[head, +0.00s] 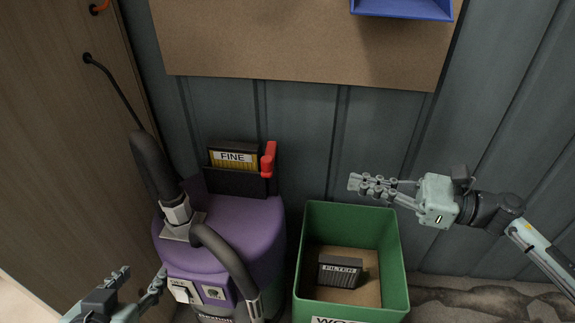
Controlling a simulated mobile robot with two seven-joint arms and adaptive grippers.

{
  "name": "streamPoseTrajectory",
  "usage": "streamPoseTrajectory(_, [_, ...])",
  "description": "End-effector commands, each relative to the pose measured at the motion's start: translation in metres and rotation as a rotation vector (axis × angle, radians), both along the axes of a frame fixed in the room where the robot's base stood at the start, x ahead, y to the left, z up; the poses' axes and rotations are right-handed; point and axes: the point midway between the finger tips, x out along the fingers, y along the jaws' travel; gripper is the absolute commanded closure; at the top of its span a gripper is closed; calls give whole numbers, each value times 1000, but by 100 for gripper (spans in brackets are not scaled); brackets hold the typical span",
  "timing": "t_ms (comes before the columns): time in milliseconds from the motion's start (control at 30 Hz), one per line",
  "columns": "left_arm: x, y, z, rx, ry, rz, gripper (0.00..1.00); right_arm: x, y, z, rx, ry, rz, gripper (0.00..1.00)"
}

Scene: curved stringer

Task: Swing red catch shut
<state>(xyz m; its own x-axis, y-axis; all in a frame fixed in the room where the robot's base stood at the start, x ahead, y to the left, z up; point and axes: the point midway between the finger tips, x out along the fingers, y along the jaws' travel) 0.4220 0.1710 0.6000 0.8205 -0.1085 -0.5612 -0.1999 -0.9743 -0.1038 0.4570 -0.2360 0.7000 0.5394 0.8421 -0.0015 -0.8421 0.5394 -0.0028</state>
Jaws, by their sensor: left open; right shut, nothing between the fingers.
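The red catch (269,160) stands upright at the right edge of a black filter slot (238,183) on top of the purple vacuum (240,222). A filter labelled FINE (234,157) sits in the slot, with its upper part showing above the slot's front wall. My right gripper (355,183) is shut and empty, to the right of the catch and clear of it, above the back edge of the green bin. My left gripper (144,279) is open at the lower left, beside the vacuum's front and well below the catch.
A green bin (398,270) stands right of the vacuum with a dark filter (340,271) inside. A black hose (220,252) arches over the vacuum's left and front. A brown board (300,40) and blue tray (402,9) are on the wall. A wooden door (60,130) is at left.

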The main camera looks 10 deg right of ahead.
Motion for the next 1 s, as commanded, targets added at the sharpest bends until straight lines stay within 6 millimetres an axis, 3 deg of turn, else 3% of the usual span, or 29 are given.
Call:
streamPoseTrajectory(167, [-2,3,-3,8,21,7,53,8,12,2,3,-2,1,100])
streamPoseTrajectory(367, [-14,18,-16,42,108,33,53,29,45,3,2,-4,1,100])
streamPoseTrajectory(700, [-54,56,-44,122,341,106,53,65,100,3,4,-1,-1,100])
streamPoseTrajectory(1000, [-74,72,-53,151,441,140,53,76,117,0,3,1,-2,100])
